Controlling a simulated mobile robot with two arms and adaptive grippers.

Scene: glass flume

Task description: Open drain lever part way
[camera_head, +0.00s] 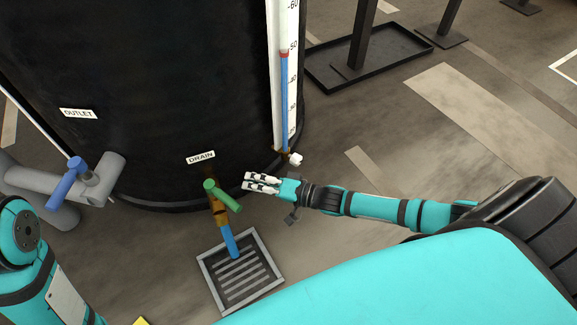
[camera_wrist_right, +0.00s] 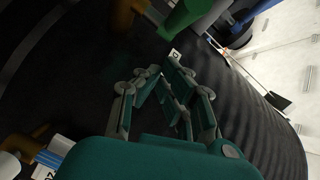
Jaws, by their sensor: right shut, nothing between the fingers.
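The green drain lever (camera_head: 222,195) sits on a brass valve (camera_head: 219,213) under the DRAIN label (camera_head: 201,158), low on the black tank. It points down and right, at an angle to the valve body. A blue column, water or hose, runs from the valve to the floor grate. My right gripper (camera_head: 248,182) is shut and empty, just right of the lever, with a small gap in the head view. In the right wrist view the lever (camera_wrist_right: 186,17) is at the top, beyond the fingertips (camera_wrist_right: 165,75). My left gripper is out of view.
A blue outlet lever (camera_head: 68,181) on a grey pipe (camera_head: 104,176) stands left. A level gauge (camera_head: 284,90) with blue liquid up to a red marker near 50 and a small white-handled valve (camera_head: 295,159) are right. The floor grate (camera_head: 204,272) lies below the drain.

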